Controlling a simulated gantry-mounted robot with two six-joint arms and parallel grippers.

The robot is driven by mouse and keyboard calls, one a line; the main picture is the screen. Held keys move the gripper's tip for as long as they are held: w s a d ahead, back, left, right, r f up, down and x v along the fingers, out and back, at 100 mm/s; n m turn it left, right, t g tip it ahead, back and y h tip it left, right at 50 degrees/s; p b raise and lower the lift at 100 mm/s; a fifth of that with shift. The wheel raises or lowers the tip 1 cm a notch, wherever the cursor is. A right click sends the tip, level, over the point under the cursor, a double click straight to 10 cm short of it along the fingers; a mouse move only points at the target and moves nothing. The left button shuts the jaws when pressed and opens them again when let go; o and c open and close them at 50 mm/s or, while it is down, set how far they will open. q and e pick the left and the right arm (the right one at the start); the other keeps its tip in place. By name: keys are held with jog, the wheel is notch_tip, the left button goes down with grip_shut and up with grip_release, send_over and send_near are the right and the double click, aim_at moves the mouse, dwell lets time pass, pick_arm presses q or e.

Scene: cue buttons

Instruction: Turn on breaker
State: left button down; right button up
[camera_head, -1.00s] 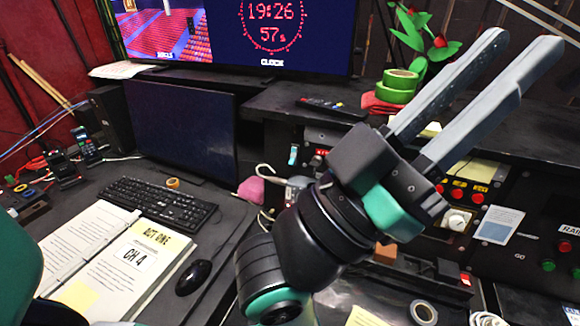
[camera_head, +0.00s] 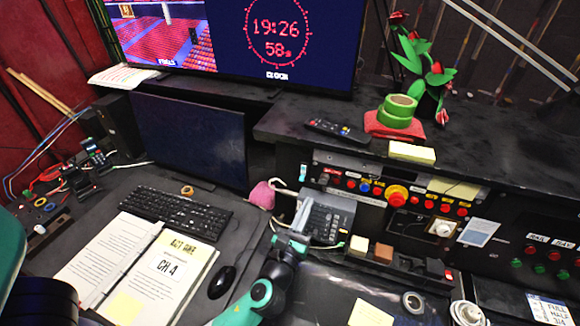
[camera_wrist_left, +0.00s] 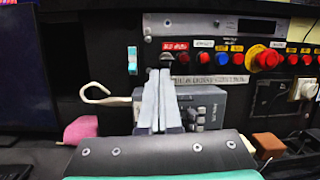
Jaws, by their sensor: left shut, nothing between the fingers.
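My left gripper (camera_head: 303,208) is in front of the control panel's left part, fingers together with nothing between them. In the left wrist view its fingertips (camera_wrist_left: 160,78) reach up just below a small dark toggle (camera_wrist_left: 166,60) under a red label. A teal-and-white rocker switch (camera_head: 303,172) is on the panel's left edge; it also shows in the wrist view (camera_wrist_left: 132,60), left of the fingertips. I cannot read which control is marked as the breaker. Contact between the fingertips and the toggle cannot be told. My right gripper is not in view.
A grey telephone-like box (camera_head: 328,217) stands behind the fingers. A large red button (camera_head: 397,195) and several small buttons lie to the right. A pink object (camera_head: 262,195) and a pale hook (camera_wrist_left: 100,95) are at left. The keyboard (camera_head: 176,214) and open binder (camera_head: 125,265) cover the left desk.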

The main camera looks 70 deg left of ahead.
pick_arm(q)
jog(key=g+p, duration=0.2)
send_near(302, 178)
notch_tip(302, 178, down, 2)
jog(key=s+d, duration=0.2)
jog(key=shift+a+f, duration=0.2)
jog(key=shift+a, duration=0.05)
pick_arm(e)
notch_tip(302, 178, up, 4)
pick_arm(q)
jog(key=x, duration=1)
jog(key=shift+w, duration=0.1)
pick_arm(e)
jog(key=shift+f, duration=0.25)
